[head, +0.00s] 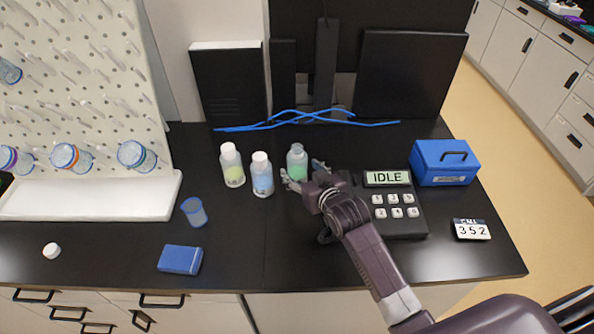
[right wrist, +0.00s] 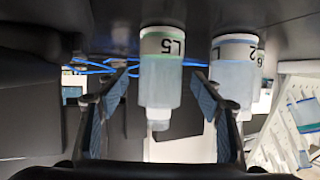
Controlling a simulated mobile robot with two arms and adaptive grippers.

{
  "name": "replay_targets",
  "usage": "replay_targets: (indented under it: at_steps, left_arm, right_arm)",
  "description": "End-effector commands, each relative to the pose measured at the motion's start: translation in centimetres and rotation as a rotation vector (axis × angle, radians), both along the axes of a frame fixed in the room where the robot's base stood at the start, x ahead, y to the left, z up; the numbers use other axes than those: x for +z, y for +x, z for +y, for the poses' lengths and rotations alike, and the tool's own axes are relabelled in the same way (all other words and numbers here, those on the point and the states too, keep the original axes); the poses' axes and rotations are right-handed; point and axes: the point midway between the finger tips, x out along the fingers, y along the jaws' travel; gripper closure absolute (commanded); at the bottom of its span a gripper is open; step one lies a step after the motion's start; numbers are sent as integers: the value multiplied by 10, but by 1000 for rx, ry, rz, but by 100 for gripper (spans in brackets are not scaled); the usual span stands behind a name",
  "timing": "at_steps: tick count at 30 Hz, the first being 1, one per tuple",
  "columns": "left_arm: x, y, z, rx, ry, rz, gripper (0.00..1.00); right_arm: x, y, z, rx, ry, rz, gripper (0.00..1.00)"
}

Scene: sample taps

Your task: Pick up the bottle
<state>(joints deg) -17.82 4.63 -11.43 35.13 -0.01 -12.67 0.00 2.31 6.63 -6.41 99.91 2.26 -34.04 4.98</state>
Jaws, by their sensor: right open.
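Three small bottles stand upright on the black bench in the head view: one with yellow-green liquid (head: 233,170), one with blue liquid (head: 262,178), and one with green liquid (head: 297,164). The first two have white caps; the green one shows a greyish, uncapped-looking top. My right gripper (head: 305,181) is open at the green bottle, its fingers spread on either side. In the right wrist view, which is upside down, a bottle labelled L5 with a green band (right wrist: 161,75) is between the open fingers, apart from both. A blue-banded bottle (right wrist: 232,55) is partly behind one finger. My left gripper is not in view.
A keypad device reading IDLE (head: 388,180) and a blue box with a handle (head: 444,163) stand right of my gripper. A blue cup (head: 194,212), a blue block (head: 180,260) and a white cap (head: 52,250) lie left. Blue cables (head: 270,126) run behind the bottles.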

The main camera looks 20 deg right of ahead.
Motion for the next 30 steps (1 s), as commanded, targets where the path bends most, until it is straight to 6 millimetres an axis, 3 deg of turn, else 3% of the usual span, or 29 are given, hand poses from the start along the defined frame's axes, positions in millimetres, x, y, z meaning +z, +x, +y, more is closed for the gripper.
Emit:
replay_targets:
  at_steps: [7, 18, 30]
  left_arm:
    - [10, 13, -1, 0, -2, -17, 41]
    - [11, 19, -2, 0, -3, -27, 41]
    - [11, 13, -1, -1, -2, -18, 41]
  right_arm:
    - [-8, 26, 3, 0, 0, 0, 40]
    - [-12, 31, 4, 0, 0, -1, 41]
    - [-12, 31, 4, 0, 0, 0, 84]
